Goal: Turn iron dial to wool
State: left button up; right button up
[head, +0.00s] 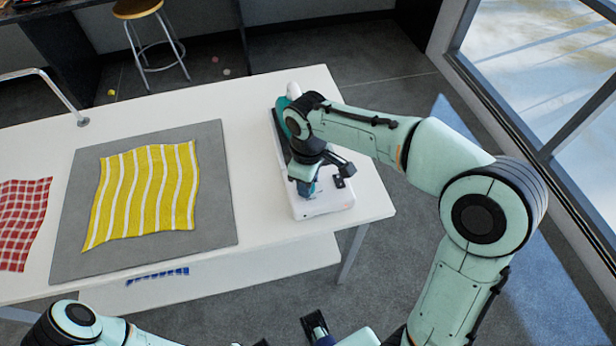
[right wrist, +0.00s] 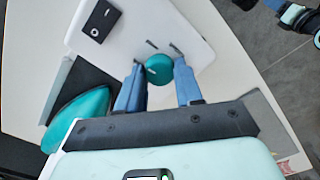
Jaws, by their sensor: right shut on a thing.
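The ironing station has a white base (head: 322,207) at the right end of the table; the base also shows in the right wrist view (right wrist: 185,18). Its teal round dial (right wrist: 159,68) carries a short white mark; no readable setting labels show. My right gripper (right wrist: 159,66) is shut on the dial, one blue finger on each side. In the head view my right gripper (head: 306,188) is over the base and hides the dial. The teal iron (head: 282,112) is partly behind my arm; it shows at left in the wrist view (right wrist: 80,117). My left gripper (head: 316,326) is low, away from the table, its jaws unclear.
A yellow striped cloth (head: 145,190) lies on a grey mat (head: 218,215) left of the station. A red checked cloth (head: 22,222) lies at the far left. A small black block (right wrist: 101,20) sits on the base. A stool (head: 138,10) stands behind the table.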

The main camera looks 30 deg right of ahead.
jog(key=m, duration=0.3)
jog(key=shift+r+m, duration=0.15)
jog(key=shift+m, duration=0.25)
pick_arm(q)
jog(key=shift+w+r+p, duration=0.2)
jog(key=shift+r+p, duration=0.2)
jog(key=shift+r, duration=0.1)
pick_arm(e)
jog(key=shift+m, duration=1.8)
jog(key=o, duration=1)
jog(key=shift+o, duration=0.2)
pick_arm(q)
jog(key=r+p, duration=0.1)
jog(key=w+r+p, duration=0.1)
jog(key=shift+r, duration=0.3)
pick_arm(e)
notch_tip(320, 180, up, 13)
jog(key=shift+r, duration=0.15)
